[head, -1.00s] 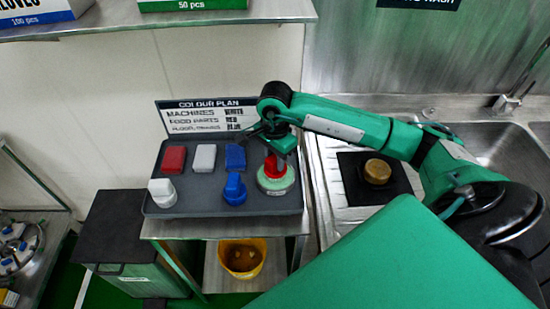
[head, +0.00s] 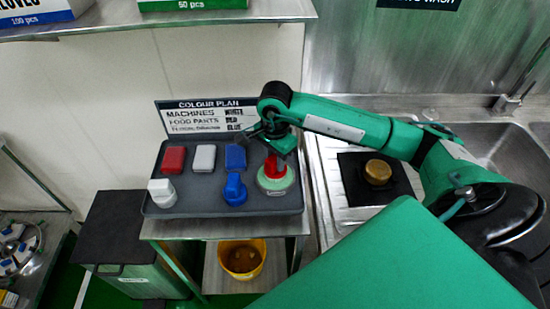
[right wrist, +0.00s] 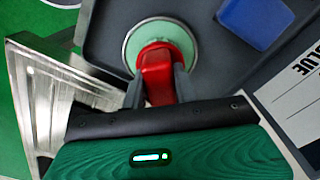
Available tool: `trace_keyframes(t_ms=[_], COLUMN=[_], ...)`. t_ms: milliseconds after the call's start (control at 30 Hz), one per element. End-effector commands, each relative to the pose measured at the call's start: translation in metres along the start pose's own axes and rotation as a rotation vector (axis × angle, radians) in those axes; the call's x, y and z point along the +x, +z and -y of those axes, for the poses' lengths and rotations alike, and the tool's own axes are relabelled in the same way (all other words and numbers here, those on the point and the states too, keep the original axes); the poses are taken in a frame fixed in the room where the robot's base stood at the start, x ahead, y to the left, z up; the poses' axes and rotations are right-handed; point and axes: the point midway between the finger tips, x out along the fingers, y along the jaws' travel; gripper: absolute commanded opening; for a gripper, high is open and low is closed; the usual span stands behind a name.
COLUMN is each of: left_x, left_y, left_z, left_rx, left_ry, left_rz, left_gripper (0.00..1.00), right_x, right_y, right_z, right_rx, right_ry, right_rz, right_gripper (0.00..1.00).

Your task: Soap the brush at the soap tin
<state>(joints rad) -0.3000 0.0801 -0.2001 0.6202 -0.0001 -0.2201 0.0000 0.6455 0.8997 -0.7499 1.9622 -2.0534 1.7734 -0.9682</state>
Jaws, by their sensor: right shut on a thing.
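A red brush (head: 274,166) stands in the round soap tin (head: 264,185) at the right end of the grey tray. The tin has a metal rim and pale green soap. My right gripper (head: 279,152) is shut on the red brush from above; in the right wrist view its fingers (right wrist: 157,92) sit on both sides of the red brush (right wrist: 157,72). The brush's lower end is over the pale green soap (right wrist: 143,30); its bristles are hidden, so I cannot tell how firmly they touch. My left gripper is not in view.
The grey tray (head: 214,207) also holds red, white and blue blocks, a white brush (head: 162,192) and a blue brush (head: 235,190). A colour plan sign (head: 207,117) stands behind. A yellow bucket (head: 242,258) is below. A sink (head: 500,150) lies right.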

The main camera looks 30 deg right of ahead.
Motion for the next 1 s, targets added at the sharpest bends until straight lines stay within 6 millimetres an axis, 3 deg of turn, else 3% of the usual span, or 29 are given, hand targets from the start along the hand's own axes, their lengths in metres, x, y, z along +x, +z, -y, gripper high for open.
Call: trace_keyframes(t_ms=[167,1000], left_x=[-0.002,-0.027], left_y=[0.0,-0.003], left_z=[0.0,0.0], left_rx=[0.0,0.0], left_ry=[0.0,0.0], left_rz=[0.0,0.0], left_gripper=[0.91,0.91], right_x=[-0.002,-0.068], right_y=[0.001,0.0], right_z=[-0.001,0.0], right_rx=[-0.001,-0.001], right_ry=[0.004,0.0], right_rz=[0.001,0.0], right_gripper=[0.11,0.11])
